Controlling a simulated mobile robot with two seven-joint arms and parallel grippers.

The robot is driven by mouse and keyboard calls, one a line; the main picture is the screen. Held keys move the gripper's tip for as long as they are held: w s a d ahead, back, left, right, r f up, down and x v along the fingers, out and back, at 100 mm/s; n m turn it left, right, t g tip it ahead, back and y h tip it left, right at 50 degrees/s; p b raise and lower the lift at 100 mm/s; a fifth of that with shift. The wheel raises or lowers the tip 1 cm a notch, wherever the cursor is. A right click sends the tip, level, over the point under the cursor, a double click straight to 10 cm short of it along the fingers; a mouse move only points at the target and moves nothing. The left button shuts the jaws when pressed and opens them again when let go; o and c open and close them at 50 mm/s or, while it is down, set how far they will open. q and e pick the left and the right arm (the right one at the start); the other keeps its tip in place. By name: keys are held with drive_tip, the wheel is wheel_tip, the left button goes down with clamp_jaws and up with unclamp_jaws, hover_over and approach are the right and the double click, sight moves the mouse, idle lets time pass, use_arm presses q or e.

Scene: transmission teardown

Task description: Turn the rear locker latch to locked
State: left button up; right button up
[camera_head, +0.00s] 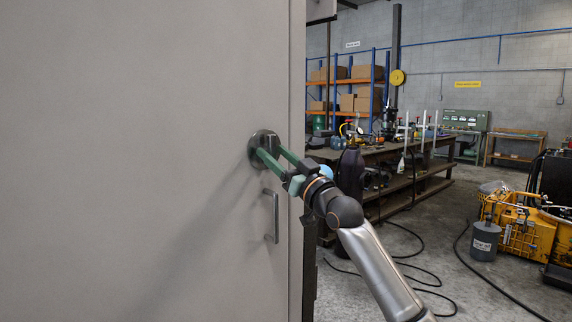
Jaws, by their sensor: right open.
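The locker door (150,150) is a large grey panel that fills the left part of the head view. It looks closed. The round dark latch (264,138) sits on the door near its right edge. My right gripper (268,155) reaches in from the lower right. Its two green fingers are apart and their tips are at the latch, over its lower part. Whether they touch it I cannot tell. The latch's knob is partly hidden by the fingers, so its setting is unclear. My left gripper is out of view.
A vertical bar handle (273,216) stands out from the door just below the latch and my right gripper. A long workbench (415,160) with tools is behind to the right. Yellow machinery (525,228), a grey canister (485,241) and black cables lie on the floor at the right.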

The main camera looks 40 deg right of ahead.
drive_tip(key=b+v, duration=0.4)
drive_tip(key=v, duration=0.8)
drive_tip(key=shift+s, duration=0.15)
drive_tip(key=w+a+f+g+p, duration=0.1)
drive_tip(key=w+a+f+g, duration=0.1)
drive_tip(key=f, duration=0.7)
drive_tip(key=w+a+f+g+p, duration=0.1)
drive_tip(key=w+f+g, duration=0.1)
drive_tip(key=f, duration=0.7)
drive_tip(key=s+a+f+g+p, duration=0.1)
drive_tip(key=s+a+f+g, duration=0.15)
drive_tip(key=f, duration=0.65)
drive_tip(key=s+a+f+g, duration=0.1)
drive_tip(key=s+a+f, duration=0.15)
drive_tip(key=f, duration=0.65)
drive_tip(key=s+a+f+g+p, duration=0.1)
drive_tip(key=s+a+f+g, duration=0.1)
drive_tip(key=s+a+f, duration=0.5)
drive_tip(key=s+a+f+g+p, duration=0.1)
drive_tip(key=s+a+f+g, duration=0.2)
drive_tip(key=s+a+f, duration=0.5)
drive_tip(key=s+f, duration=0.6)
drive_tip(key=s, duration=0.1)
drive_tip(key=shift+a+n+p, duration=0.2)
drive_tip(key=shift+n+p, duration=0.15)
drive_tip(key=shift+n, duration=0.05)
